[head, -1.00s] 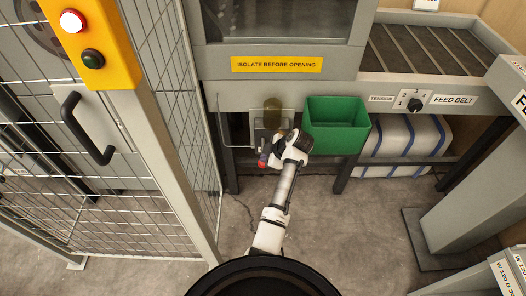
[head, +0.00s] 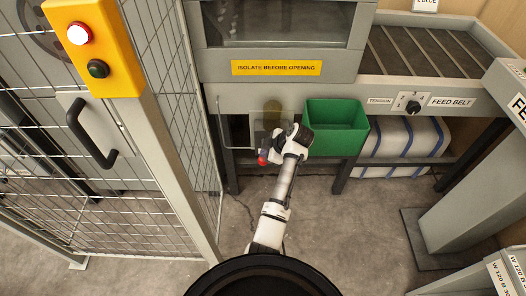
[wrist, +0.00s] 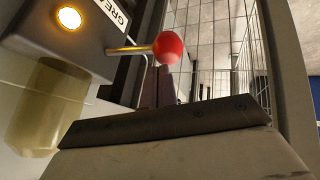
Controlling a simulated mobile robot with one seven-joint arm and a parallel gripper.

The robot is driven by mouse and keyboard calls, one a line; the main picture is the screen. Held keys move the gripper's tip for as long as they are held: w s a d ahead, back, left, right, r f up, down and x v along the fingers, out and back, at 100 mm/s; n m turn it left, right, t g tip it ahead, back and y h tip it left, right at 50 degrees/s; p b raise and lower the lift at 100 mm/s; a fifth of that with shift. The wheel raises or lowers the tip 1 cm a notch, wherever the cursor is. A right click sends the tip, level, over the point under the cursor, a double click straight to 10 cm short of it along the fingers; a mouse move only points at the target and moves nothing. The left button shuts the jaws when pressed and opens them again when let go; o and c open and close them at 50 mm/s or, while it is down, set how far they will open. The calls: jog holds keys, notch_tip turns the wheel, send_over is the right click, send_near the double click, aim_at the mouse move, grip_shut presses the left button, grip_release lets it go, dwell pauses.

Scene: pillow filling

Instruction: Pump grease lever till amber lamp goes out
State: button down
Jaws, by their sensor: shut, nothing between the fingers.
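A metal grease lever (wrist: 128,50) extends right from the unit and ends in a red ball knob (wrist: 168,47). The knob also shows in the head view (head: 262,160), left of my wrist. A cloudy yellowish reservoir (wrist: 48,108) hangs below the unit. My gripper (wrist: 158,88) is shut and empty, its fingers close below the knob in the picture. I cannot tell whether they touch it. In the head view my wrist hides the fingers.
A green bin (head: 336,125) is close right of my wrist. A mesh guard fence (head: 155,120) stands left, with a yellow box (head: 92,50) whose red lamp glows. The machine's front beam (head: 300,90) runs above the arm. Open concrete floor (head: 340,225) lies below.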

jog(key=shift+w+r+p, duration=0.2)
jog(key=shift+r+p, duration=0.2)
jog(key=shift+r, duration=0.4)
jog(key=shift+w+r+p, duration=0.2)
jog(key=shift+r+p, duration=0.2)
jog(key=shift+r, duration=0.4)
jog(key=r+p, duration=0.1)
jog(key=r, duration=0.1)
jog(key=w+r+p, duration=0.1)
jog(key=r, duration=0.1)
jog(key=shift+w+r+p, duration=0.1)
jog(key=shift+r+p, duration=0.25)
jog(key=shift+r, duration=0.05)
dwell(2.3)
